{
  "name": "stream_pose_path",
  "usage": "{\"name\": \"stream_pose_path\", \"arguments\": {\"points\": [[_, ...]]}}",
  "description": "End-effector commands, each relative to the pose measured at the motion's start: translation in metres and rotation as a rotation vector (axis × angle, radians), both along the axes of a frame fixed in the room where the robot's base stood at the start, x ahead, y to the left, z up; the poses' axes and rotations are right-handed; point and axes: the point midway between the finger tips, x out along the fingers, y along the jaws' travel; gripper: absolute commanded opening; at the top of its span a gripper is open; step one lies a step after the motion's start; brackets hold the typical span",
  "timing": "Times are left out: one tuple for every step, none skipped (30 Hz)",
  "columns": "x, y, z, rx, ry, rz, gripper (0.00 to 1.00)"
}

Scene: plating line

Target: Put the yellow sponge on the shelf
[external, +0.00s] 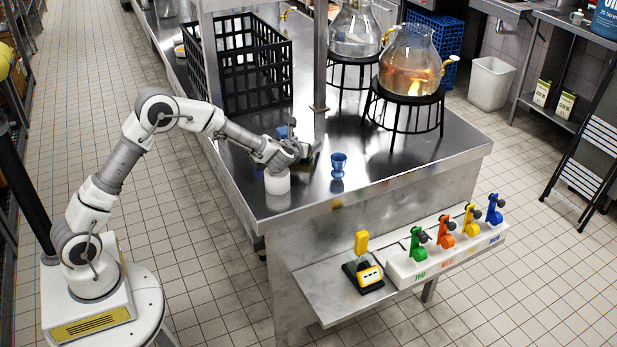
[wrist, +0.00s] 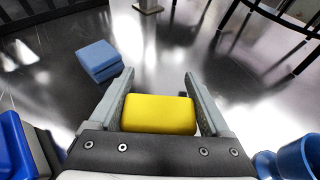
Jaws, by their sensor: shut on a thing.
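The yellow sponge (wrist: 158,114) sits between the two fingers of my gripper (wrist: 158,76) in the wrist view, and the gripper is shut on it. In the external view my gripper (external: 309,156) is low over the front part of the steel table (external: 360,195). The sponge is hidden there behind the gripper. I cannot tell whether it still touches the tabletop. A low metal ledge (external: 312,289) is fixed to the table's front side; I cannot tell whether this is the shelf.
A blue block (wrist: 98,60) lies left of my fingers. A blue goblet (external: 338,164) stands to the right and a white cylinder (external: 277,183) in front. A black crate (external: 240,75) and glass vessels on stands (external: 409,97) are farther back. The ledge holds several colored devices.

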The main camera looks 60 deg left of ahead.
Motion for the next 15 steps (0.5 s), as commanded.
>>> {"name": "stream_pose_path", "arguments": {"points": [[0.0001,-0.0001,-0.0003,0.0,0.0,0.0,0.29],[0.0,-0.0001,-0.0012,0.0,0.0,0.0,0.29],[0.0,-0.0001,-0.0026,0.0,0.0,0.0,0.29],[0.0,-0.0002,-0.0034,0.0,0.0,0.0,0.29],[0.0001,-0.0001,-0.004,-0.001,-0.001,0.0,0.29],[0.0001,-0.0002,-0.0021,-0.001,-0.001,0.0,0.89],[0.0,-0.0001,-0.002,0.0,0.0,0.0,0.94],[0.0,-0.0002,-0.0021,0.0,0.0,0.0,0.99],[0.0,-0.0002,-0.0021,-0.001,0.001,0.0,1.0],[0.0,-0.0002,-0.0021,-0.001,0.001,0.0,1.0],[0.0,-0.0002,-0.0021,-0.001,0.001,0.0,1.0],[0.0,-0.0002,-0.0021,-0.001,0.001,0.0,1.0],[0.0,-0.0002,-0.0021,-0.001,0.001,0.0,1.0],[0.0,-0.0002,-0.0021,-0.001,0.001,0.0,1.0],[0.0,-0.0002,-0.0017,-0.001,0.001,0.0,1.0]]}}
